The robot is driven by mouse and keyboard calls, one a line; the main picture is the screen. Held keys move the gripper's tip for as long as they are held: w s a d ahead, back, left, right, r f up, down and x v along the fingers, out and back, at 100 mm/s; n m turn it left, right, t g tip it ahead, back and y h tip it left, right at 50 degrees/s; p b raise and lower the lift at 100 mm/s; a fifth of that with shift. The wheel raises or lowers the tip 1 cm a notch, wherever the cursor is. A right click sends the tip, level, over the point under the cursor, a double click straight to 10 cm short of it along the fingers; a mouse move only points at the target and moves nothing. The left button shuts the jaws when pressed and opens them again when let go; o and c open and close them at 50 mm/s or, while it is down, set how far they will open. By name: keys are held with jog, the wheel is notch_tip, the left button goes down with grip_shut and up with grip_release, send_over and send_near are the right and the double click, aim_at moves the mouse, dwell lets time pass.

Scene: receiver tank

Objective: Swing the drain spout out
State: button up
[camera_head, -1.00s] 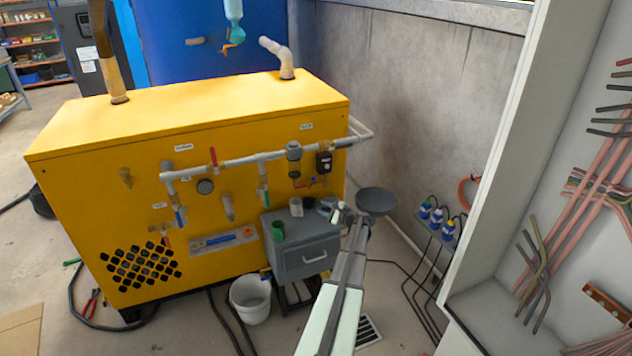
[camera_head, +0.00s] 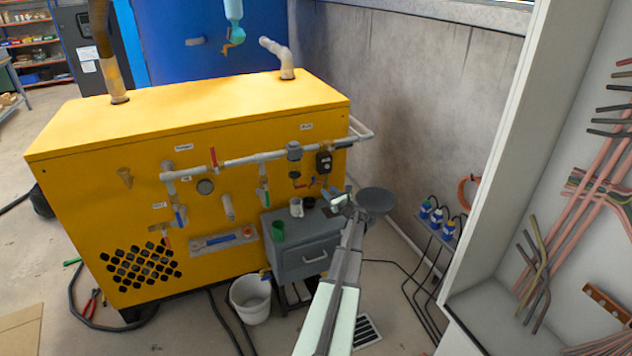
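The piping runs along the front of a yellow cabinet (camera_head: 110,175). Below its right end hang a grey bowl-shaped filter (camera_head: 294,152) and a black device (camera_head: 324,163), with small red parts (camera_head: 312,183) beneath. I cannot tell for certain which part is the drain spout. My gripper (camera_head: 339,199) is below and right of the black device, over the grey drawer unit's right side. Its fingers are too small to read, and I see nothing clearly held.
The grey drawer unit (camera_head: 305,255) carries a green cup (camera_head: 278,231), a white cup (camera_head: 296,207) and a dark cup (camera_head: 309,203). A white bucket (camera_head: 251,300) stands on the floor. A white open cabinet (camera_head: 500,290) is at the right.

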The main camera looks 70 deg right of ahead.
aim_at(318, 182)
jog(key=x, duration=1.1)
jog(key=shift+w, duration=0.1)
jog(key=shift+c, duration=0.3)
grip_shut()
